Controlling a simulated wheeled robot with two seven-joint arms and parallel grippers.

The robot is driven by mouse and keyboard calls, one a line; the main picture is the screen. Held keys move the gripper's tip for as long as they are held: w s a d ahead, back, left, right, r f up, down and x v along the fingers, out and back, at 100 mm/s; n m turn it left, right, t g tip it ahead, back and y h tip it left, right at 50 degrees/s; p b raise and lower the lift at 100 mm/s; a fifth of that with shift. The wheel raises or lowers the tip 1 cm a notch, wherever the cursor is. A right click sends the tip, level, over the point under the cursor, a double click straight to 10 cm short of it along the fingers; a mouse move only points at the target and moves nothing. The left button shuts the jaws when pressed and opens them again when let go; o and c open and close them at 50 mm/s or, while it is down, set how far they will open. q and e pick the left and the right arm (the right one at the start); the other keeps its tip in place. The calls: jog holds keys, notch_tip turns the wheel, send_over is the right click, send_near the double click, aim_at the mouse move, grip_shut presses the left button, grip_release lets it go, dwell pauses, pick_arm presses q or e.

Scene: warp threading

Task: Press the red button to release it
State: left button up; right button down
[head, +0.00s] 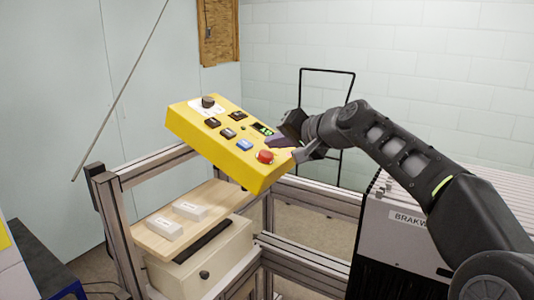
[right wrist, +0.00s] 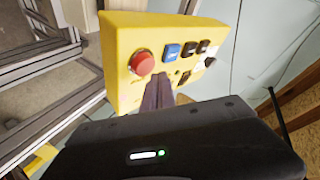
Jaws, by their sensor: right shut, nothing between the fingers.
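A yellow control box (head: 190,122) is mounted tilted above a metal frame. The red button (head: 265,156) sits near its lower right corner, beside a blue button (head: 244,145). In the right wrist view the red button (right wrist: 142,62) is a round cap standing out from the yellow face (right wrist: 122,40). My right gripper (head: 285,142) is over the right edge of the box, just above and right of the red button. Its fingers (right wrist: 158,92) are shut and empty, close beside the red button; whether they touch the panel I cannot tell. My left gripper is not in view.
Below the box, a wooden board (head: 150,232) carries two white blocks (head: 189,210). Metal frame rails (head: 310,195) run under and right of the box. A grey ridged machine (head: 400,240) stands at the right, under my right arm. A black tube stand (head: 327,72) is behind.

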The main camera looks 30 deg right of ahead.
jog(key=shift+f, duration=0.15)
dwell(0.4)
jog(key=shift+w+a+f+b, duration=0.1)
jog(key=shift+w+f+b, duration=0.05)
jog(key=shift+f+b, duration=0.15)
jog(key=shift+w+a+f+b, duration=0.1)
jog(key=shift+f+b, duration=0.3)
dwell(0.7)
jog(key=shift+r, duration=0.2)
jog(key=shift+s+r+p, duration=0.25)
jog(key=shift+r+p, duration=0.3)
jog(key=shift+r, duration=0.1)
notch_tip(320, 180, up, 6)
jog(key=s+d+p, duration=0.1)
jog(key=s+p, duration=0.1)
jog(key=p, duration=0.1)
jog(key=shift+d+f+p, duration=0.2)
jog(key=shift+p, duration=0.15)
